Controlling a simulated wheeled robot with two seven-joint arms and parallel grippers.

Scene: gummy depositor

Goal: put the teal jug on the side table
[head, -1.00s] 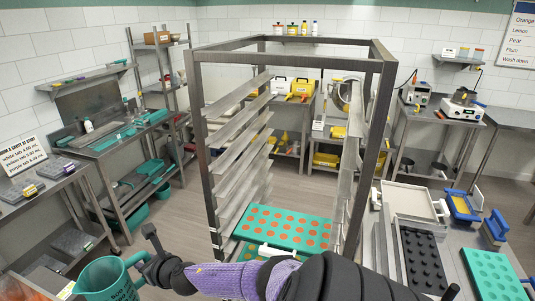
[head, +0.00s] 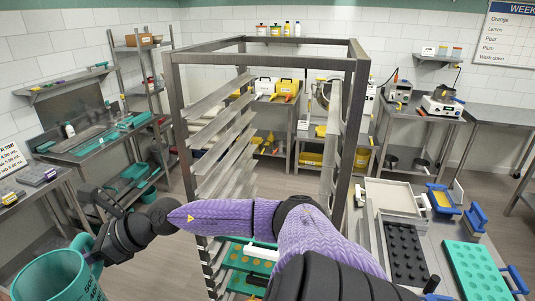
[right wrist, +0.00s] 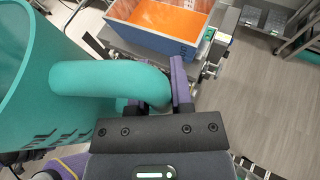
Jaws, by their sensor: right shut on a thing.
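The teal jug (head: 55,278) is at the lower left of the head view, with its open top showing and dark lettering on its side. My right gripper (head: 97,250) is shut on its handle and holds it off to the left of the rack. In the right wrist view the jug (right wrist: 30,75) fills the left side, and its thick handle (right wrist: 105,80) runs between the fingers of the gripper (right wrist: 181,88). The jug's base is out of view. I cannot tell which of the tables is the side table. My left gripper is not in view.
A tall metal rack (head: 180,125) stands in the middle, with teal trays low inside. A steel table (head: 30,188) is at the left edge. A worktop with molds (head: 407,252) is at right. The wrist view shows a blue box with orange contents (right wrist: 185,48).

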